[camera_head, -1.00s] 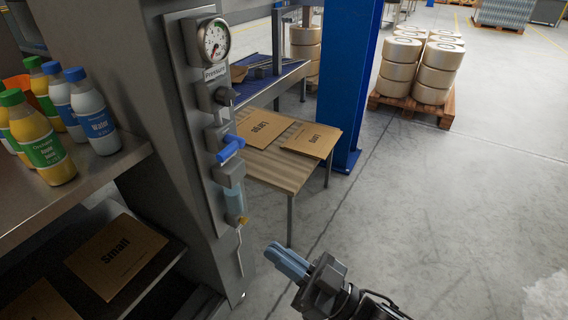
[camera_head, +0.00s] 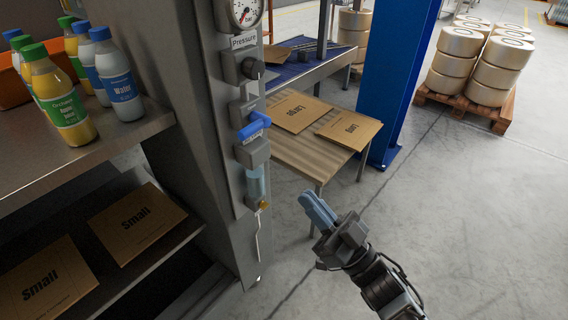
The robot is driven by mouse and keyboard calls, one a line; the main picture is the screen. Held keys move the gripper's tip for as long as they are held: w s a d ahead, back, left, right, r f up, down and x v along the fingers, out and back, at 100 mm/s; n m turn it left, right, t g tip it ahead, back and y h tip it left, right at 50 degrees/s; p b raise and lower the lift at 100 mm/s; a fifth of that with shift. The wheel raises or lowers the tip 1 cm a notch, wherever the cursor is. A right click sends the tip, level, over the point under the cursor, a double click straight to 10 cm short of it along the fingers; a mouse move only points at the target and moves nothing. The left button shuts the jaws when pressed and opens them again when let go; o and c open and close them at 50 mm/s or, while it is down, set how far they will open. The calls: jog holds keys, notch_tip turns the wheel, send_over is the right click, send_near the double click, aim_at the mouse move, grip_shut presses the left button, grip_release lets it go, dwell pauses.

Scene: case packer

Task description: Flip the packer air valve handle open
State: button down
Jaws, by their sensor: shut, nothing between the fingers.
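The air valve's blue handle (camera_head: 254,125) sits on the grey panel (camera_head: 226,175) on the packer's column, under a round pressure gauge (camera_head: 245,12) and a dark knob (camera_head: 251,68). The handle sticks out to the right of its valve body, tilted slightly up. Below it hangs a clear filter bowl (camera_head: 256,184) with a yellow fitting. My gripper (camera_head: 309,202) is shut and empty, with pale blue fingers together. It is to the lower right of the handle, clearly apart from it, and points up and left.
A shelf (camera_head: 147,140) with several bottles stands at the left, with cardboard sheets marked Small (camera_head: 137,222) below. Behind the panel are a wooden table (camera_head: 290,150) with Large sheets and a blue post (camera_head: 405,80). Open floor lies to the right.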

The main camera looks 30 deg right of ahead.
jog(key=p, duration=0.1)
send_near(250, 126)
jog(key=x, duration=0.5)
jog(key=shift+w+a+f, duration=0.2)
jog(key=shift+w, duration=0.1)
